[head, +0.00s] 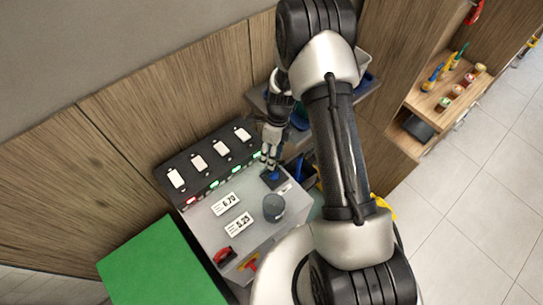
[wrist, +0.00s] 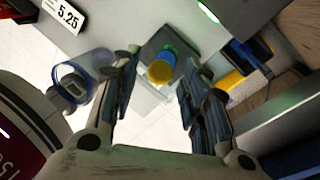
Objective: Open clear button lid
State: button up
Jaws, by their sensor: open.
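A rounded grey see-through cover, which looks like the clear button lid (head: 274,208), sits on the light grey top of the machine in the head view. In the wrist view, a clear round piece with a blue rim (wrist: 72,78), likely the same lid, is left of the fingers. It looks closed, but I cannot tell for sure. My gripper (head: 269,161) is above and behind the lid, apart from it, pointing down near a dark square pad. In the wrist view my gripper (wrist: 160,75) is open and empty, with a blue and yellow piece (wrist: 161,67) showing between its fingers.
A black panel with white plates (head: 200,163) stands behind the machine top. Price cards (head: 238,224) lie left of the lid. A red piece (head: 223,256) is near the front edge. A green block (head: 160,268) stands left; wooden shelves (head: 450,85) stand right.

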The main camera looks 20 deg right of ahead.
jog(key=shift+f, duration=0.2)
grip_shut()
dwell(0.5)
